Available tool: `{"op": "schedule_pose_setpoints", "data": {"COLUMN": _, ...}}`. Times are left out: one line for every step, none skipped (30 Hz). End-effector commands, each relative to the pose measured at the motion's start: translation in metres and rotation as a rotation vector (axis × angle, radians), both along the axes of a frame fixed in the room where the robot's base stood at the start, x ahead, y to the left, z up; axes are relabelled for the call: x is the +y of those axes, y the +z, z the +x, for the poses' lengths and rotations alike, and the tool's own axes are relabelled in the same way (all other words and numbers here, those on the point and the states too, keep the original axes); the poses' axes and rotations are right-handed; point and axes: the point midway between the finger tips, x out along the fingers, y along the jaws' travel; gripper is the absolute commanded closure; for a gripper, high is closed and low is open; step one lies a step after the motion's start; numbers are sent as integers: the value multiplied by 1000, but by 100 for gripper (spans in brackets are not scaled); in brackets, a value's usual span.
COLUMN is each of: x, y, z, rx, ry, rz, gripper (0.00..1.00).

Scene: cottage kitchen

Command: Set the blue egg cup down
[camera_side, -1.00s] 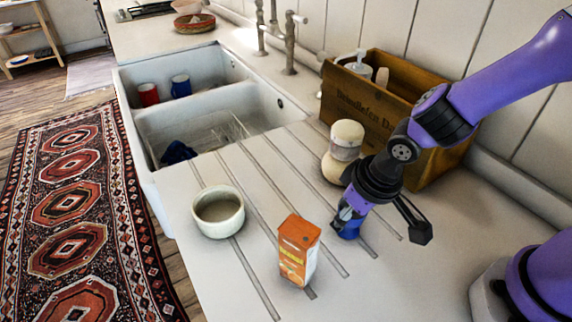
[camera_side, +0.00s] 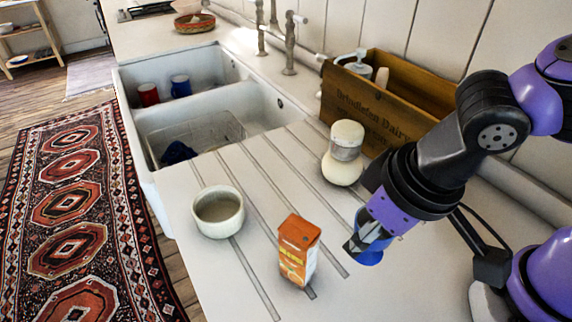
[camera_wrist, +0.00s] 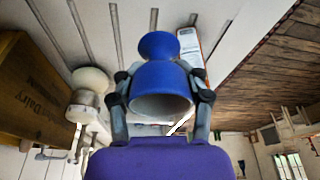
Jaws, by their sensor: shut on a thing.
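The blue egg cup (camera_side: 371,256) is between the fingers of my gripper (camera_side: 356,244), which is shut on it. In the wrist view, the egg cup (camera_wrist: 161,78) has its wide open end toward my gripper and its narrow foot pointing away. My gripper's fingers (camera_wrist: 160,104) clasp it on both sides. In the side view, the cup is low over the white ribbed drainboard (camera_side: 330,303), right of the orange carton. I cannot tell whether it touches the surface. Part of the cup is hidden by my fingers.
An orange-and-white carton (camera_side: 298,250) stands close to the left of the cup. A pale bowl (camera_side: 218,212) is farther left. A cream jar (camera_side: 343,155) and a wooden crate (camera_side: 375,112) stand behind. The sink (camera_side: 205,125) lies to the back left. The front of the counter is clear.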

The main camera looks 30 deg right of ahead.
Motion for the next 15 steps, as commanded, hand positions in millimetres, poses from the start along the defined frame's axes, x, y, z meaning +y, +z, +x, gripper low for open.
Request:
{"op": "schedule_pose_setpoints", "data": {"x": 4, "y": 3, "z": -4, "rx": -2, "ry": 4, "rz": 2, "gripper": 100}}
{"op": "schedule_pose_setpoints", "data": {"x": 5, "y": 5, "z": -6, "rx": -2, "ry": 2, "rz": 2, "gripper": 100}}
{"op": "schedule_pose_setpoints", "data": {"x": 6, "y": 8, "z": -7, "rx": -2, "ry": 3, "rz": 3, "gripper": 100}}
{"op": "schedule_pose_setpoints", "data": {"x": 7, "y": 11, "z": -9, "rx": -3, "ry": 2, "rz": 2, "gripper": 100}}
{"op": "schedule_pose_setpoints", "data": {"x": 8, "y": 15, "z": -9, "rx": -3, "ry": 1, "rz": 4, "gripper": 100}}
{"op": "schedule_pose_setpoints", "data": {"x": 9, "y": 21, "z": -10, "rx": -3, "ry": 0, "rz": 4, "gripper": 100}}
{"op": "schedule_pose_setpoints", "data": {"x": 9, "y": 27, "z": -10, "rx": -4, "ry": -1, "rz": 5, "gripper": 100}}
{"op": "schedule_pose_setpoints", "data": {"x": 9, "y": 34, "z": -11, "rx": -5, "ry": -1, "rz": 8, "gripper": 100}}
{"op": "schedule_pose_setpoints", "data": {"x": 9, "y": 43, "z": -11, "rx": -4, "ry": -1, "rz": 7, "gripper": 100}}
{"op": "schedule_pose_setpoints", "data": {"x": 9, "y": 50, "z": -11, "rx": -5, "ry": -2, "rz": 7, "gripper": 100}}
{"op": "schedule_pose_setpoints", "data": {"x": 9, "y": 58, "z": -11, "rx": -5, "ry": -2, "rz": 8, "gripper": 100}}
{"op": "schedule_pose_setpoints", "data": {"x": 9, "y": 67, "z": -11, "rx": -2, "ry": -2, "rz": 7, "gripper": 100}}
{"op": "schedule_pose_setpoints", "data": {"x": 13, "y": 66, "z": -5, "rx": 2, "ry": -3, "rz": 3, "gripper": 100}}
{"op": "schedule_pose_setpoints", "data": {"x": 17, "y": 67, "z": -1, "rx": 3, "ry": -1, "rz": 1, "gripper": 100}}
{"op": "schedule_pose_setpoints", "data": {"x": 21, "y": 69, "z": 5, "rx": 4, "ry": 1, "rz": 1, "gripper": 100}}
